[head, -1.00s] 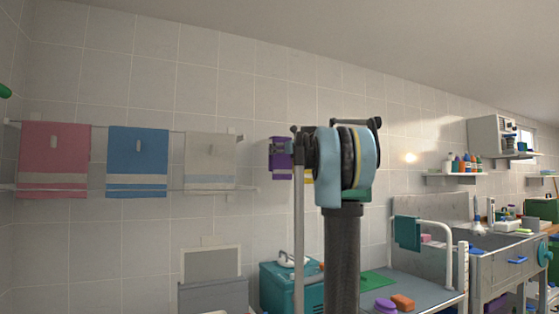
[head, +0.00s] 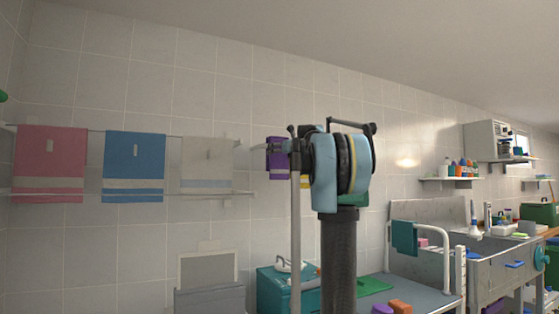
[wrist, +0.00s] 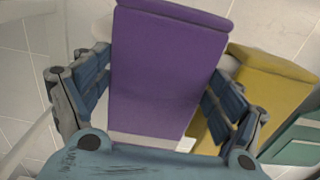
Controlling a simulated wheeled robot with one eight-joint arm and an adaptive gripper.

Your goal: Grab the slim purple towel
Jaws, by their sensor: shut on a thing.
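The slim purple towel (wrist: 168,65) fills the middle of the wrist view, with a pale band near its lower end. My gripper (wrist: 165,92) has one blue-padded finger on each side of it and is shut on it. In the head view the purple towel (head: 277,163) hangs in front of the tiled wall, left of my arm. My gripper (head: 284,146) is at its upper part there, small and partly hidden by my own arm. I cannot tell whether the towel still touches its rail.
A yellow towel (wrist: 262,78) hangs close to the right of the purple one, with a green one (wrist: 297,138) beyond. Pink (head: 48,165), blue (head: 134,168) and whitish (head: 208,165) towels hang on rails at left. A bench (head: 437,296) stands at lower right.

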